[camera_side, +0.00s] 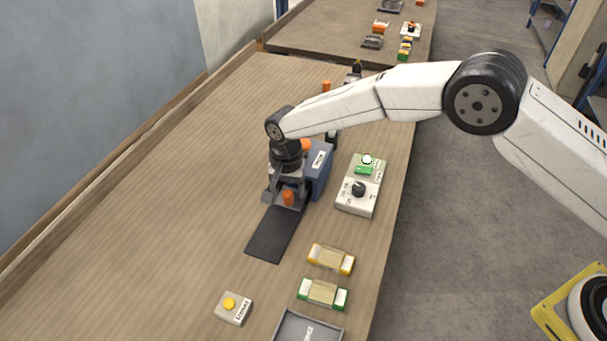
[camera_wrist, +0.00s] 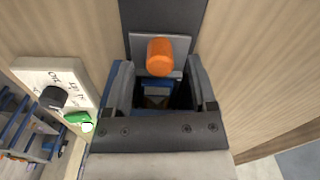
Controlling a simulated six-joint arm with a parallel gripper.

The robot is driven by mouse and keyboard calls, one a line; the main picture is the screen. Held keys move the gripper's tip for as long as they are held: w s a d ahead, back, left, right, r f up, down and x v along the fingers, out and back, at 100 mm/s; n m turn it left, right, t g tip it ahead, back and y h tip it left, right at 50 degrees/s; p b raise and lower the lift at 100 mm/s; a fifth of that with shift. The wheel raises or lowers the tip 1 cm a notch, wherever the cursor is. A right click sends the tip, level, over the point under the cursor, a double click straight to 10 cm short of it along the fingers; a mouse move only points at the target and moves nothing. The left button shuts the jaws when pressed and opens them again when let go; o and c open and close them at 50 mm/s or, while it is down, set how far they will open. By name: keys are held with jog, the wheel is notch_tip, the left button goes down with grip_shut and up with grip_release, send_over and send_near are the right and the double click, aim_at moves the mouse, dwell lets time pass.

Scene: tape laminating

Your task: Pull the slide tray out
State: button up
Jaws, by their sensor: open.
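The laminating machine (camera_side: 318,172) is a blue-grey box with a white label, partly hidden behind my gripper. An orange knob (camera_side: 288,198) stands on the grey front plate of the slide tray (camera_wrist: 135,46), at the machine's front. A flat dark strip (camera_side: 272,237) runs out from there along the table. My gripper (camera_side: 286,190) points down over the tray front. In the wrist view its two fingers (camera_wrist: 161,76) are spread wide, with the orange knob (camera_wrist: 160,57) just past and between their tips. The fingers appear clear of the knob. The tray's inside is mostly hidden.
A white control box (camera_side: 360,185) with a black dial and green part stands close right of the machine. Yellow (camera_side: 331,259) and green (camera_side: 322,293) ended pieces, a grey bin (camera_side: 308,328) and a yellow-button box (camera_side: 234,307) lie nearer. The left tabletop is clear.

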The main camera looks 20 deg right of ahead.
jog(key=shift+f, duration=0.5)
grip_shut()
dwell(1.2)
